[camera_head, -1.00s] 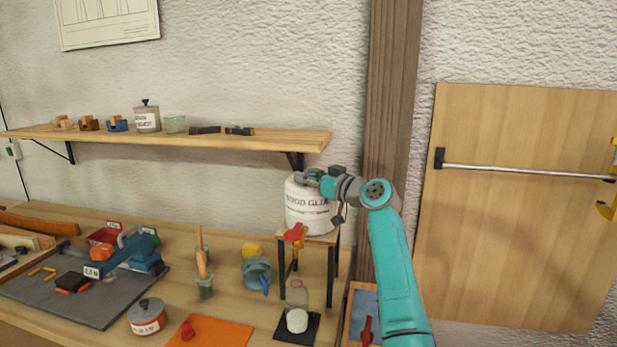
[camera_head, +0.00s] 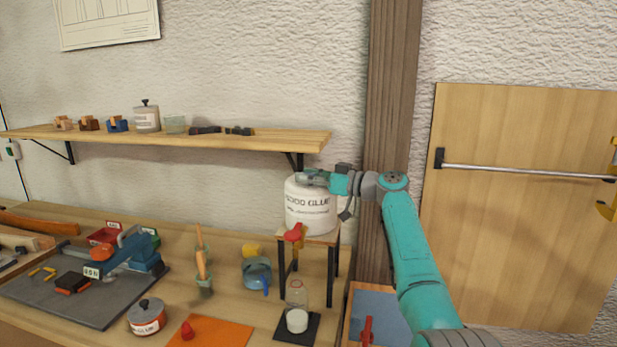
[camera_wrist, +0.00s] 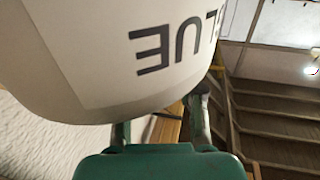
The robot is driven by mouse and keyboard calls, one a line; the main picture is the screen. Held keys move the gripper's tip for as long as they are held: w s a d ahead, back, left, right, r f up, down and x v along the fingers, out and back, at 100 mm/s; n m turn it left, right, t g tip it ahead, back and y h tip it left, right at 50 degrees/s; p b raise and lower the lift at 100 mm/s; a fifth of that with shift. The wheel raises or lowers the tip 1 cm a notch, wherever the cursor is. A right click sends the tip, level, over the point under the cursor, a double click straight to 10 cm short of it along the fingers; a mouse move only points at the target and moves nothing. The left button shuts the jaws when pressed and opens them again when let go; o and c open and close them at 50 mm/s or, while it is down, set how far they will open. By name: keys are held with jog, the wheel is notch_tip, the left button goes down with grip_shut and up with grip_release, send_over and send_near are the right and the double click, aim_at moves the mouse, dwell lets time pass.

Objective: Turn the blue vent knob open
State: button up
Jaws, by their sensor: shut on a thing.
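A white tub lettered "WOOD GLUE" (camera_head: 310,208) stands on a small raised stand (camera_head: 325,239). My gripper (camera_head: 312,178) reaches in from the right at the top of the tub and is shut there. The blue vent knob itself is hidden by my gripper and the tub's top. In the wrist view the tub (camera_wrist: 110,60) appears upside down, and my fingers run behind its rim, so their tips are hidden. A red tap handle (camera_head: 293,233) is low on the tub's front.
A clear bottle (camera_head: 297,312) with white contents stands on a dark mat (camera_head: 281,332) below the tap. A wooden post (camera_head: 390,110) is close behind my arm.

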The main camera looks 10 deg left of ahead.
jog(key=shift+f, duration=0.1)
jog(key=o, duration=1.2)
jog(key=shift+c, duration=0.2)
jog(key=shift+d, duration=0.1)
jog(key=v, duration=1.1)
jog(key=shift+s+d, duration=0.15)
jog(key=shift+d, duration=0.25)
